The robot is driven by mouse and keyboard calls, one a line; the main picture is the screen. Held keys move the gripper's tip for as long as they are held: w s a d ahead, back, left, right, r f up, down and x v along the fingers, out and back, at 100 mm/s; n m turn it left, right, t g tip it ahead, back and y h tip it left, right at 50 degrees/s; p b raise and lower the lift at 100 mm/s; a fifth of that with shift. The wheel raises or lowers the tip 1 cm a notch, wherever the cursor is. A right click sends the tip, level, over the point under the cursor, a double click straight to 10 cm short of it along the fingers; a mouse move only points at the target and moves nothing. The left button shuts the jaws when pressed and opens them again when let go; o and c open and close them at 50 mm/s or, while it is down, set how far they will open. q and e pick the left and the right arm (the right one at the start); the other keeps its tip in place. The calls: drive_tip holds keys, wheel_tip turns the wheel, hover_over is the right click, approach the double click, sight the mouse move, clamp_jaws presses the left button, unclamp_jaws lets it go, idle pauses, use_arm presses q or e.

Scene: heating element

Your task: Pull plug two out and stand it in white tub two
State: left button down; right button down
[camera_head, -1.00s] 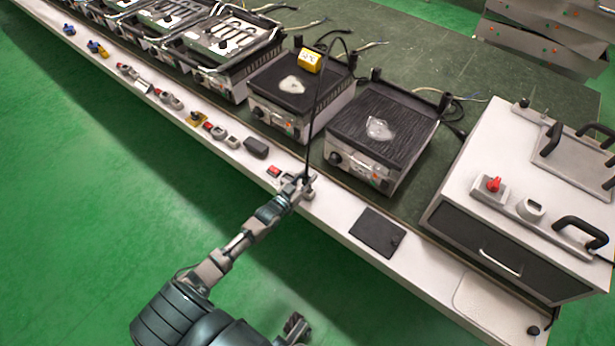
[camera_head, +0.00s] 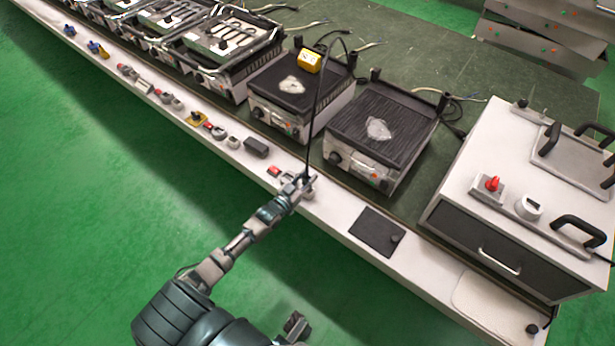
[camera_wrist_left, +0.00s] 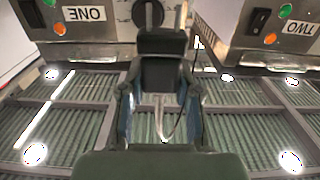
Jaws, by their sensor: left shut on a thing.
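My left gripper (camera_head: 303,184) is at the white front ledge, before the two flat hotplates. It is shut on the lower end of a dark cable (camera_head: 311,125), which rises steeply towards the left hotplate (camera_head: 285,95). The plug itself is hidden by the fingers. In the left wrist view the dark fingers (camera_wrist_left: 160,100) show, with a thin loop of cable between them. Labels "ONE" (camera_wrist_left: 84,13) and "TWO" (camera_wrist_left: 300,26) appear upside down there. A dark end (camera_head: 295,327), perhaps my right gripper, is partly visible at the bottom.
The big white box (camera_head: 465,205) with handles stands at the right. A dark flat plate (camera_head: 377,232) and small switches and sockets (camera_head: 233,142) lie along the ledge.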

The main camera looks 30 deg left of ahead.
idle(0.4)
use_arm(q)
drive_tip(key=shift+f+b, duration=1.5)
drive_tip(key=shift+f, duration=0.85)
drive_tip(key=c, duration=0.7)
unclamp_jaws()
drive_tip(key=shift+r, duration=0.1)
drive_tip(key=s, duration=0.8)
drive_tip(key=s+a, duration=0.1)
drive_tip(key=s, duration=0.3)
drive_tip(key=shift+d, duration=0.1)
